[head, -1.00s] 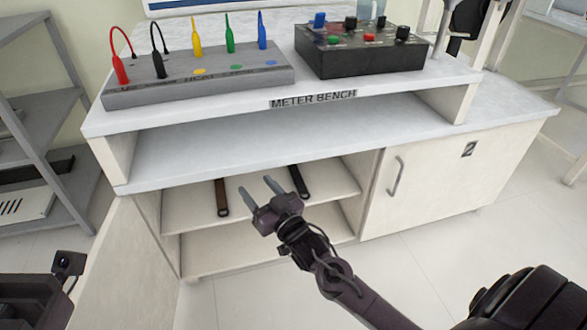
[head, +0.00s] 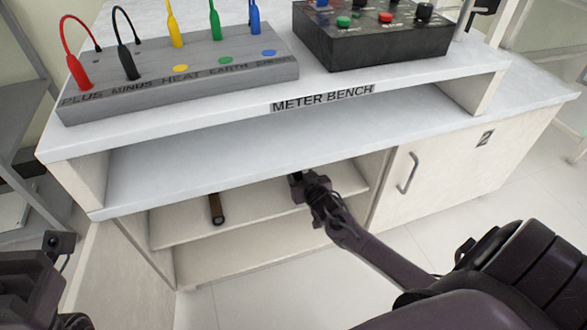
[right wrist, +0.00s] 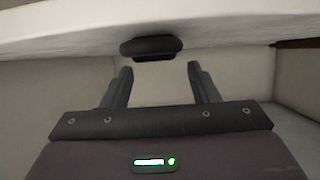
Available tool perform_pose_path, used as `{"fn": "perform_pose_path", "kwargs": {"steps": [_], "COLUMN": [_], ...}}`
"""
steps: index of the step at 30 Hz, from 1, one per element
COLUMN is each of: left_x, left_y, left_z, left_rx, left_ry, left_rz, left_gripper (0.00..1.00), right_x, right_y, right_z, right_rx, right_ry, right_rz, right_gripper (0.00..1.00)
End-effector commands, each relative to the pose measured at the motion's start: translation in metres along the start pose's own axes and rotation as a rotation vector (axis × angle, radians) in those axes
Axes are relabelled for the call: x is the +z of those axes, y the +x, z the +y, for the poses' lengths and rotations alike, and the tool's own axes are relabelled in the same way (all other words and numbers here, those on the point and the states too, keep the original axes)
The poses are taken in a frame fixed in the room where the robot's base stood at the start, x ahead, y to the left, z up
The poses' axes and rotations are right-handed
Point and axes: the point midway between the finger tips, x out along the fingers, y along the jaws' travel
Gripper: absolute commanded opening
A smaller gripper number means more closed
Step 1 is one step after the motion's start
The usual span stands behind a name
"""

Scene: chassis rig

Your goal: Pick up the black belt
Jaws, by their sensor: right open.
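The black belt shows in the right wrist view as a dark rounded end (right wrist: 150,48) at the edge of a pale shelf. In the head view my right gripper and the bench top hide it. My right gripper (head: 297,182) reaches into the open shelf space under the bench top. In the right wrist view my right gripper (right wrist: 160,68) is open, its two fingers apart, with the belt end ahead between their tips. I see no contact. My left arm (head: 30,275) is at the lower left edge; its jaws are out of view.
A brown belt (head: 216,208) lies on the same shelf, left of my right gripper. The bench top (head: 200,160) overhangs the shelf. A cabinet door with a handle (head: 407,173) is to the right. A grey lead block (head: 180,80) and a black box (head: 375,40) stand above.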

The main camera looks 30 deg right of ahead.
Motion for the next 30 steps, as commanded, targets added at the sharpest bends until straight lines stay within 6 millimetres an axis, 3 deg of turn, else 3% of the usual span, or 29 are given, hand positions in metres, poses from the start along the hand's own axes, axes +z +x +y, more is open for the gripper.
{"fn": "perform_pose_path", "kwargs": {"steps": [3, 7, 17, 28, 30], "left_x": [0.000, -0.001, -0.003, -0.003, -0.003], "left_y": [-0.012, -0.011, -0.006, -0.007, -0.007], "left_z": [0.002, 0.003, 0.002, 0.001, 0.001], "left_rx": [0.014, 0.028, 0.023, 0.020, 0.020], "left_ry": [0.003, 0.007, 0.010, 0.009, 0.009], "left_rz": [0.026, 0.049, 0.064, 0.062, 0.062], "left_gripper": [0.00, 0.00, 0.00, 0.00, 0.00], "right_x": [0.005, 0.004, 0.001, 0.001, 0.000], "right_y": [0.022, 0.038, 0.043, 0.043, 0.043], "right_z": [0.002, 0.001, 0.001, 0.001, 0.001], "right_rx": [0.000, -0.001, -0.002, -0.002, -0.002], "right_ry": [-0.003, -0.001, -0.001, -0.001, -0.001], "right_rz": [0.003, 0.002, 0.001, 0.001, 0.003], "right_gripper": [0.55, 0.55, 0.53, 0.05, 0.04]}}
